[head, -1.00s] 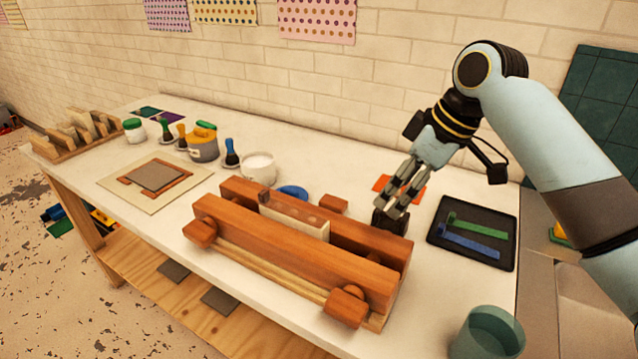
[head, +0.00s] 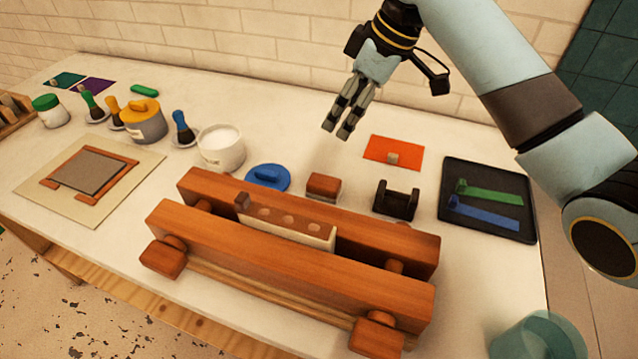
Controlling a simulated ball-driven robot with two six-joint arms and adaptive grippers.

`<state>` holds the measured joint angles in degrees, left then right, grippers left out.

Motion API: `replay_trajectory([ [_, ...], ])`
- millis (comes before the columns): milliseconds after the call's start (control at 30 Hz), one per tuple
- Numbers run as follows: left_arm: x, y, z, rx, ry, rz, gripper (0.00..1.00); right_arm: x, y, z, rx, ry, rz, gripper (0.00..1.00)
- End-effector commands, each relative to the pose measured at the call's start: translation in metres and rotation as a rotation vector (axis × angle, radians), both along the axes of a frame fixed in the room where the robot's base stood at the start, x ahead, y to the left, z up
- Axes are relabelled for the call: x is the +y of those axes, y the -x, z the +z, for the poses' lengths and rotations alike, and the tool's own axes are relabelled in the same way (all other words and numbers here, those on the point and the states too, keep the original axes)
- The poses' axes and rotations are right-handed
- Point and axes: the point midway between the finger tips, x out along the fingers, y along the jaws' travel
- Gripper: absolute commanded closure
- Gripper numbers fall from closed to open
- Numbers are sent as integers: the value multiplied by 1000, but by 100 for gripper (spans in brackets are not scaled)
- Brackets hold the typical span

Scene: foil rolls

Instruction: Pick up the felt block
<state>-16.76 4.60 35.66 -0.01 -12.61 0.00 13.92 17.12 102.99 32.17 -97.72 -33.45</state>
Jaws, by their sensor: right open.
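A small brown block (head: 323,187) with a rounded top and a paler lower edge sits on the white table behind the wooden press; it looks like the felt block, though its material is hard to tell. My right gripper (head: 343,132) is open and empty. It hangs above the table, behind and slightly right of the brown block, fingers pointing down and left, clear of it. My left gripper is out of view.
The long wooden press (head: 290,252) stands in front of the block. A blue lid (head: 268,178) is left of it, a black cradle (head: 396,200) right. An orange sheet (head: 393,153) and a black tray (head: 488,200) lie farther right.

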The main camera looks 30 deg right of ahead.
Motion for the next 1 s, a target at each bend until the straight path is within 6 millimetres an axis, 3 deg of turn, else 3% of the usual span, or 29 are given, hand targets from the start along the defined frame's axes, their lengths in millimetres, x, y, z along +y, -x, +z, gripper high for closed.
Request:
replay_trajectory([
  [100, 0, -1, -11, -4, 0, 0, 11, 0, 0, -11, 0, 0, 0, 30],
  [333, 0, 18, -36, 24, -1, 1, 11, 0, 0, -35, 1, 1, 0, 30],
  [700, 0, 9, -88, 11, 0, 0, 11, 0, 1, -89, 3, 0, 1, 30],
  [867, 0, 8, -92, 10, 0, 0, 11, 3, -2, -101, 4, -3, -1, 30],
  [1000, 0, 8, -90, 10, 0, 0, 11, 9, -8, -122, 5, -3, 0, 30],
])
